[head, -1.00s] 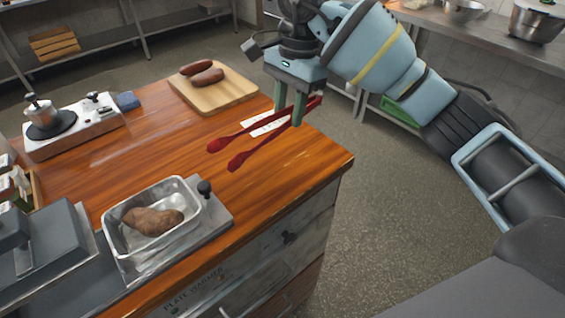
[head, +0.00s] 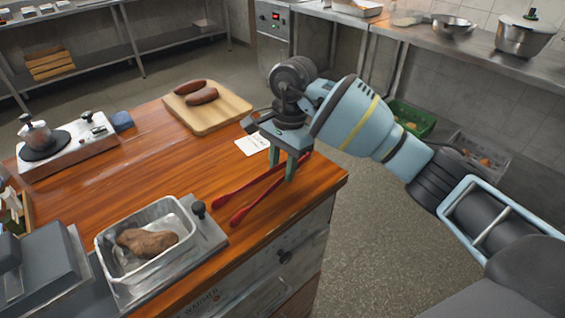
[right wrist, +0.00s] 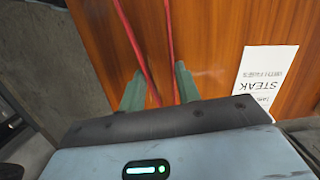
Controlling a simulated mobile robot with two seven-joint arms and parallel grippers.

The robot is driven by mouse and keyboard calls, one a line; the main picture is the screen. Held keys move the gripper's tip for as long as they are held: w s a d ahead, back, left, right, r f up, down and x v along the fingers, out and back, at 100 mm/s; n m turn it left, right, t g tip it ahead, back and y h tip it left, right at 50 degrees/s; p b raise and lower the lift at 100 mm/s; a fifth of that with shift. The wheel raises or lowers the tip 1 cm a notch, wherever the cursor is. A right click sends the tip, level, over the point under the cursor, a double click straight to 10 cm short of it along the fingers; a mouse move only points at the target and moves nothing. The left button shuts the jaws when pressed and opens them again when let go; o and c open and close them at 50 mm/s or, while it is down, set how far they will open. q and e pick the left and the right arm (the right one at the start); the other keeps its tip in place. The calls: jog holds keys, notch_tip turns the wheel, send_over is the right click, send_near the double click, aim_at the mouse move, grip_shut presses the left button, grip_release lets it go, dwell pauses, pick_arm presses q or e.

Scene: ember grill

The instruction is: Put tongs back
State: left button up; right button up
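The red tongs (head: 246,196) are level at the right part of the wooden counter, their two heads pointing to the lower left in the head view. They are on the counter top or just above it; I cannot tell which. My right gripper (head: 283,168) points down around their arms near the rear end, one finger on each side, and appears shut on them. In the right wrist view, the red arms of the tongs (right wrist: 133,42) run between the two green fingers (right wrist: 160,88). My left gripper is not in view.
A steel pan (head: 105,243) with a brown piece of food (head: 147,242) stands at the front. A white card (head: 252,146) lies behind the tongs; it reads STEAK in the wrist view (right wrist: 262,85). A cutting board (head: 230,107) with two sausages is at the back. The counter's middle is clear.

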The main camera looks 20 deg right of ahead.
jog(key=o, duration=0.5)
jog(key=shift+o, duration=0.2)
notch_tip(320, 180, up, 12)
jog(key=d, duration=0.1)
jog(key=shift+w+d, duration=0.3)
jog(key=shift+w, duration=0.05)
dwell(0.3)
